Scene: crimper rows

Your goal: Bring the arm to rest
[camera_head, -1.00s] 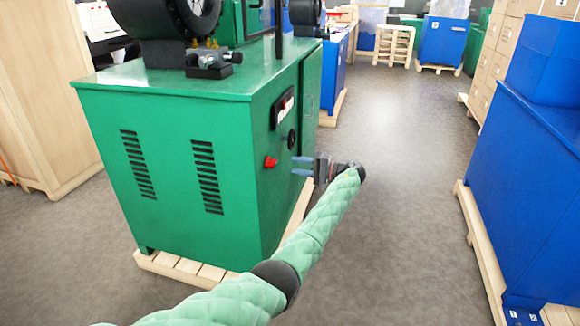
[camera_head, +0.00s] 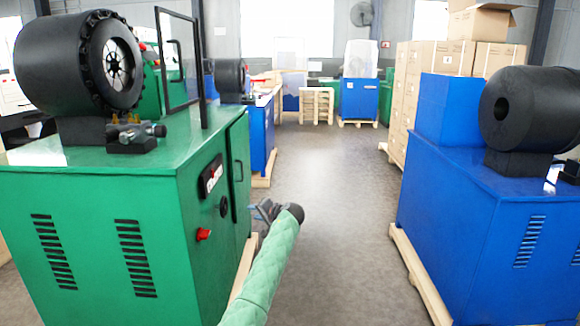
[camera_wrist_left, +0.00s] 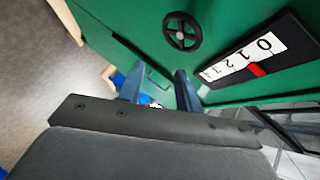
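My left arm, in a green quilted sleeve, comes up from the bottom in the head view. Its gripper (camera_head: 262,210) is beside the side face of the green crimping machine (camera_head: 90,210), to the right of its red switch (camera_head: 203,234) and black knob (camera_head: 224,207). In the left wrist view, the two blue-grey fingers (camera_wrist_left: 158,90) stand apart with nothing held between them. The machine's side, with a black round handle (camera_wrist_left: 182,32) and a number panel (camera_wrist_left: 255,60), shows past them. My right gripper is not in view.
A blue crimping machine (camera_head: 470,210) stands on a wooden pallet (camera_head: 418,278) at the right. A grey floor aisle (camera_head: 335,190) lies clear between the machines. Cardboard boxes (camera_head: 410,95) are stacked at the back right.

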